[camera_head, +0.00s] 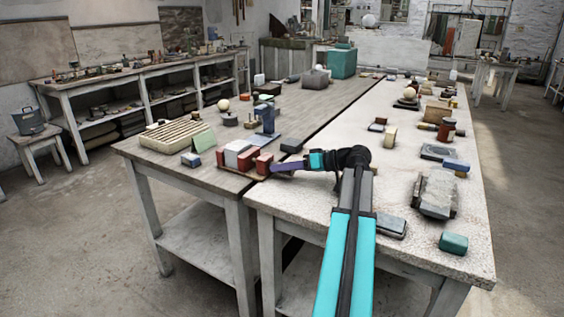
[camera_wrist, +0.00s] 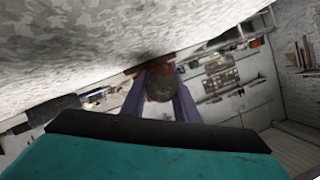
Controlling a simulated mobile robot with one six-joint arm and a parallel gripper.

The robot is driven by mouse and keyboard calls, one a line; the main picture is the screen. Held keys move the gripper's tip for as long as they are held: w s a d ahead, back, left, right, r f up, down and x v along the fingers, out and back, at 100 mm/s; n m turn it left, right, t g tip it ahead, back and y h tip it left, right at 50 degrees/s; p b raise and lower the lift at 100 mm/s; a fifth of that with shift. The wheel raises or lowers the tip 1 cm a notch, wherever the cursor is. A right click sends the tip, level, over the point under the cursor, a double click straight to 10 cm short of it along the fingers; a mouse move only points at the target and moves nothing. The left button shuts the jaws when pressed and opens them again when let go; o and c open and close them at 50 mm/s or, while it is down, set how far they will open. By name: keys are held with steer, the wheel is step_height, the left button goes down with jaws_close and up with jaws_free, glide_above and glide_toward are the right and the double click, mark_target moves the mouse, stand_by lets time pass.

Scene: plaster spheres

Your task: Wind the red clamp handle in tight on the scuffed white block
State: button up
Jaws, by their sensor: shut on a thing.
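The red clamp (camera_head: 220,159) sits on a thin wooden base near the front right corner of the wooden table. The scuffed white block (camera_head: 231,160) stands between its red jaws; at this size I cannot tell whether the right jaw touches it. The red handle (camera_head: 264,163) is at the clamp's right end. My gripper (camera_head: 273,167) reaches in from the right, its purple fingers shut on the handle. In the wrist view, the fingers (camera_wrist: 161,84) flank a dark round shape with red around it; the white block is not clear there.
A blue stand (camera_head: 267,120) rises just behind the clamp, and a dark block (camera_head: 292,146) lies near my fingers. A slatted rack (camera_head: 180,136) and a green card (camera_head: 203,140) are to the left.

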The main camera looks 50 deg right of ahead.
steer(key=shift+s+f+m+y+p, duration=0.1)
steer(key=shift+f+m+y+p, duration=0.1)
steer(key=shift+m+y+p, duration=0.65)
steer(key=shift+a+m, duration=0.1)
steer(key=shift+m, duration=0.15)
steer(key=o, duration=0.8)
steer(key=shift+r, duration=0.25)
